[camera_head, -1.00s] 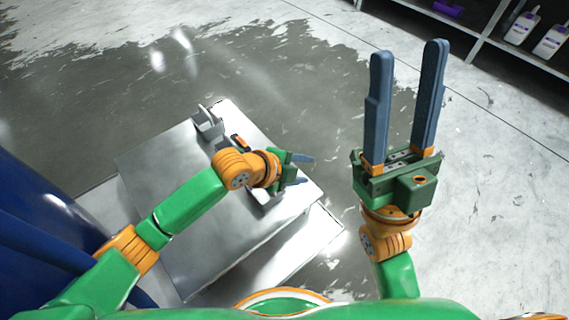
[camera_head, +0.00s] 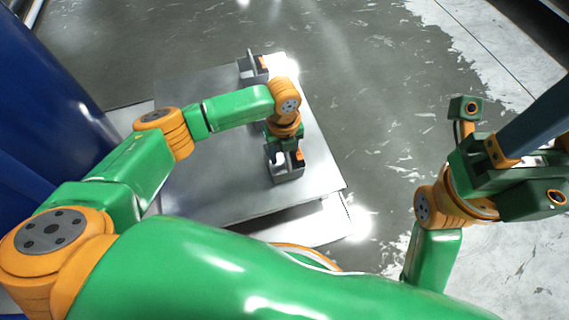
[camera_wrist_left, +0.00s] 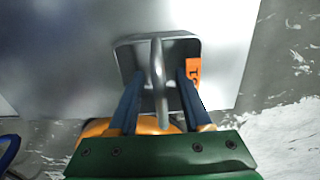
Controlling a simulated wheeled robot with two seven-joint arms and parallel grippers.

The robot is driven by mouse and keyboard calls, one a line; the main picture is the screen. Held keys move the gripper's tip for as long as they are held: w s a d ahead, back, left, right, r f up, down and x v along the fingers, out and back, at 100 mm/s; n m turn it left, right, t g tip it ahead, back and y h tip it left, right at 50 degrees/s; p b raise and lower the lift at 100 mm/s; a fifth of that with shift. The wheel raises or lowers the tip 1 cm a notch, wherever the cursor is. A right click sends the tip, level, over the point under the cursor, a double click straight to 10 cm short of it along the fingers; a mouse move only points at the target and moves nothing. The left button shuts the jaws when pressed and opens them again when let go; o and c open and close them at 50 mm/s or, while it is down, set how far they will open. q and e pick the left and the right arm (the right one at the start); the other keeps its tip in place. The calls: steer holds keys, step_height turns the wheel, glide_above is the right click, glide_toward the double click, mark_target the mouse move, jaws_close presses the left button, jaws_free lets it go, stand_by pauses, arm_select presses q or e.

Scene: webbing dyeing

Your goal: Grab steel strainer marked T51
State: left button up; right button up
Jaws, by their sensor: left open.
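A grey steel strainer (camera_head: 286,173) with an upright loop handle (camera_wrist_left: 157,75) and an orange tag (camera_wrist_left: 193,72) sits on the metal table. The tag's lettering is partly hidden by a finger and I cannot read it in full. My left gripper (camera_head: 284,152) is over this strainer. In the left wrist view the open left gripper (camera_wrist_left: 160,78) has one dark blue finger on each side of the handle, with gaps between. My right gripper (camera_head: 530,145) is at the right edge, away from the table; its finger bases stand apart and its fingertips are out of frame.
A second grey strainer-like piece (camera_head: 252,68) with an orange tag stands near the table's far edge. The metal table (camera_head: 215,195) is otherwise mostly bare. A big blue drum (camera_head: 55,85) stands at the left. The concrete floor (camera_head: 400,100) at the right is clear.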

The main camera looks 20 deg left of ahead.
arm_select(q)
steer(key=shift+f, duration=0.15)
jaws_close()
stand_by(1.4)
